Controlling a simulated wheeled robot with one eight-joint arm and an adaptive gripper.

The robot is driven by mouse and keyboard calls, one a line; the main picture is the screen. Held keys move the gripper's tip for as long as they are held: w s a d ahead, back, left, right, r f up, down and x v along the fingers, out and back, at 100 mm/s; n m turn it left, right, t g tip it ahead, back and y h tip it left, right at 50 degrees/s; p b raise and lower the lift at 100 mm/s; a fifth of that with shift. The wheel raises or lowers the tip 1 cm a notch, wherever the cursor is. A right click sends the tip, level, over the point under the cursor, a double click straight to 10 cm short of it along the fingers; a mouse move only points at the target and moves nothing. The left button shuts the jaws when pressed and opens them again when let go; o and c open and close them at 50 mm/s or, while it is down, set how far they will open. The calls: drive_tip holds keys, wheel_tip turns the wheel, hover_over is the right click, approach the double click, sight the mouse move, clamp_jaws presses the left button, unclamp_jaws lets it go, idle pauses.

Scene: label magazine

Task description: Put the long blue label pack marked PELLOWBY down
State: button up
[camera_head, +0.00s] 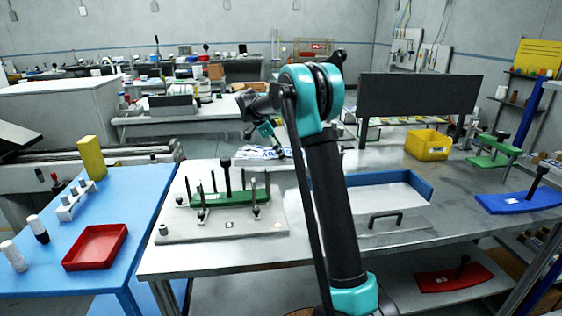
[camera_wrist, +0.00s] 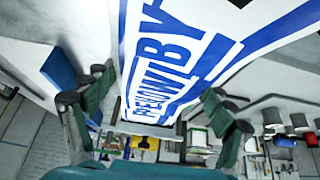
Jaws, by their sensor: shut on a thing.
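The long white pack with blue print (camera_wrist: 165,65) fills the upper middle of the wrist view. Its large blue lettering reads PELLOWBY, partly cut off. My gripper (camera_wrist: 160,108) is shut on it, with a green finger on each side. In the head view my gripper (camera_head: 267,133) is small, left of my upright arm, and the pack (camera_head: 262,153) shows under it near the back of the grey table. I cannot tell whether the pack touches the table, and my arm stands in front of part of that area.
A fixture with a green block and black posts (camera_head: 230,198) stands on the grey table (camera_head: 200,263). A blue-edged tray (camera_head: 408,207) lies right of my arm. A yellow bin (camera_head: 428,146) and blue plate (camera_head: 517,203) are farther right. A red tray (camera_head: 95,247) sits on the blue table.

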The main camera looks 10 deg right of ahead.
drive_tip(key=shift+f, duration=1.85)
drive_tip(key=o, duration=1.6)
drive_tip(key=shift+o, duration=0.2)
drive_tip(key=v, duration=1.2)
